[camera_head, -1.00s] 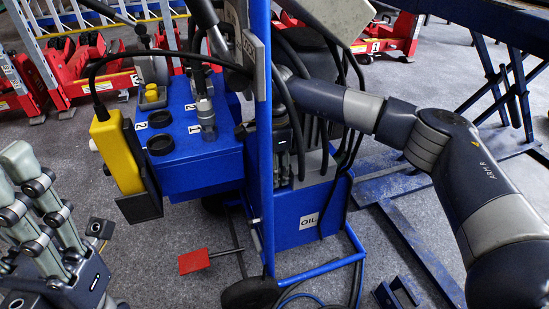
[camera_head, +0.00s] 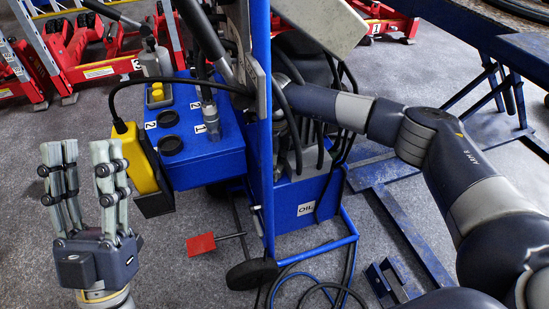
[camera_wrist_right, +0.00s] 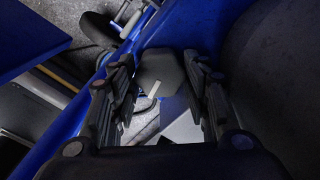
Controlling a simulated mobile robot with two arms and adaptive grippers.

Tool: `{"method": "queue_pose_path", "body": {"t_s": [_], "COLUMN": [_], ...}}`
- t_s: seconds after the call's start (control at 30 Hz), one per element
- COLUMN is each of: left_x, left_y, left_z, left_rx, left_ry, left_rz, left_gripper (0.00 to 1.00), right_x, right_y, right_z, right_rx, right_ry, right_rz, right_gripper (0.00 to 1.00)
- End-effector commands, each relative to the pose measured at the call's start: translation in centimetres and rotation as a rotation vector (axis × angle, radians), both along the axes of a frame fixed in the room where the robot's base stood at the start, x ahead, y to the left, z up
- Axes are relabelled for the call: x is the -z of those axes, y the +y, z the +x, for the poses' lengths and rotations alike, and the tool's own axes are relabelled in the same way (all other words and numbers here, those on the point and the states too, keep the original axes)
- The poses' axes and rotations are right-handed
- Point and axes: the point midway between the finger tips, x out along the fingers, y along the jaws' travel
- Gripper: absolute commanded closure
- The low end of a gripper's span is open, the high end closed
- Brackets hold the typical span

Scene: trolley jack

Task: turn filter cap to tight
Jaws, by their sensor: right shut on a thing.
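The filter cap (camera_wrist_right: 160,72) is a dark grey hexagonal piece with a light mark on its near edge, in the right wrist view. My right gripper (camera_wrist_right: 162,88) has its fingers on both sides of the cap and is shut on it. In the head view my right arm reaches in from the right behind the black hoses; its gripper and the cap are hidden there by the blue trolley (camera_head: 303,218). My left gripper (camera_head: 82,160) is upright at the left, fingers apart and empty, a little left of the yellow box.
The blue trolley carries a box with two black round openings (camera_head: 169,132), a yellow box (camera_head: 140,160) on a cable, and black hoses. A red plate (camera_head: 201,244) on a rod sticks out low. Red jacks (camera_head: 85,60) stand behind; a blue lift frame (camera_head: 420,240) is at the right.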

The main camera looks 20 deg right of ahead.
Motion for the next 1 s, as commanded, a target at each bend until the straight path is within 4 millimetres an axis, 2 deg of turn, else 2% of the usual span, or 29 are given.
{"method": "queue_pose_path", "body": {"t_s": [0.1,0.2,0.4,0.53,0.7,0.9,1.0], "left_x": [2.1,4.7,10.5,14.1,18.1,21.2,22.1], "left_y": [-0.4,-0.6,-0.3,0.1,0.8,1.5,1.7], "left_z": [2.9,4.8,7.0,7.2,6.6,5.6,5.1], "left_rx": [-0.011,-0.019,-0.036,-0.046,-0.056,-0.063,-0.065], "left_ry": [0.188,0.347,0.657,0.836,1.031,1.184,1.23], "left_rz": [0.057,0.103,0.188,0.235,0.284,0.32,0.332], "left_gripper": [0.6,0.6,0.6,0.6,0.6,0.6,0.6], "right_x": [-0.2,-0.2,-0.2,-0.1,-0.1,0.0,0.1], "right_y": [0.0,0.0,-0.1,0.0,0.0,0.0,0.0], "right_z": [-0.1,-0.1,-0.1,-0.1,-0.1,-0.2,-0.1], "right_rx": [0.093,0.172,0.327,0.415,0.512,0.587,0.609], "right_ry": [0.004,0.005,0.004,0.004,0.004,0.004,0.004], "right_rz": [-0.001,-0.001,-0.003,-0.001,-0.003,-0.003,-0.002], "right_gripper": [0.8,0.8,0.8,0.8,0.81,0.8,0.8]}}
